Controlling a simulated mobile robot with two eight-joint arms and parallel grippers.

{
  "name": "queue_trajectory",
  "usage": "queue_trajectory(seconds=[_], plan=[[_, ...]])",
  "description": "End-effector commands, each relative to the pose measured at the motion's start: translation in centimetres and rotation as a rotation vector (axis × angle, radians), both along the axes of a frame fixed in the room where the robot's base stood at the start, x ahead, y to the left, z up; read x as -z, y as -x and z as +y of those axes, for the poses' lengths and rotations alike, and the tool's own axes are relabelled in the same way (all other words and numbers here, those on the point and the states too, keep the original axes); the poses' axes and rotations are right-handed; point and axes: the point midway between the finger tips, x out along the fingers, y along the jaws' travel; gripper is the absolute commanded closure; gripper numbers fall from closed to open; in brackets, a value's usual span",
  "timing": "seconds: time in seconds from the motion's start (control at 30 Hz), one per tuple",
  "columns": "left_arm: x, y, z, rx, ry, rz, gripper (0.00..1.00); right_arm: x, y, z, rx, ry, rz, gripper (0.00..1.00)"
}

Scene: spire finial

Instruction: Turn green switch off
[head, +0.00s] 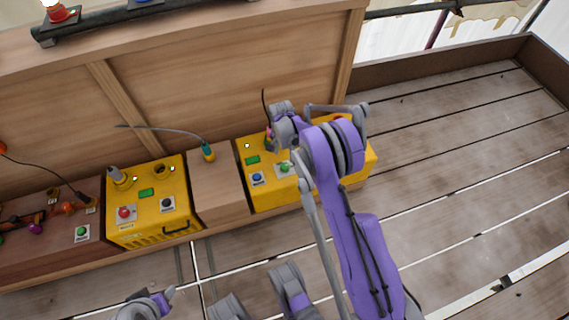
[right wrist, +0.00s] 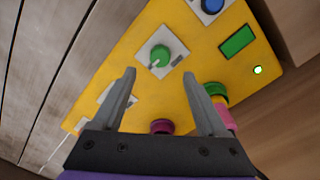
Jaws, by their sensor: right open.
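The green switch is a round green knob (right wrist: 160,56) on a pale square plate on a yellow box. It also shows in the head view as a green knob (head: 284,168), beside my right arm. My right gripper (right wrist: 160,76) is open and empty. In the right wrist view its two fingers point at the knob, one to each side and just short of it in the picture; I see no contact. In the head view my right gripper is over the box, its fingertips hidden.
The yellow box (head: 262,198) also has a blue knob (head: 257,177), a green display (right wrist: 237,42) and a lit green lamp (right wrist: 258,70). A pink and green plug (right wrist: 222,105) stands near one finger. A second yellow box (head: 150,228) is further left. Plank floor is clear at right.

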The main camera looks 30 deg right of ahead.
Motion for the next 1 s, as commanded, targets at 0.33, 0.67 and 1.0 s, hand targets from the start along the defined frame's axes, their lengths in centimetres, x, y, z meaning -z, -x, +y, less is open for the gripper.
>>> queue_trajectory(seconds=[0.33, 0.67, 1.0], plan=[[1.3, -0.3, 0.0, 0.0, 0.0, -0.001, 0.5, 6.3, 0.2, -0.1, -0.001, 0.0, -0.001, 0.25], [1.5, -0.3, 0.0, 0.0, 0.0, -0.001, 0.5, 7.8, 0.3, -0.1, -0.001, 0.0, -0.001, 0.25], [1.5, -0.3, 0.0, 0.0, 0.0, -0.001, 0.5, 7.7, 0.3, -0.1, -0.001, 0.0, -0.001, 0.59]])
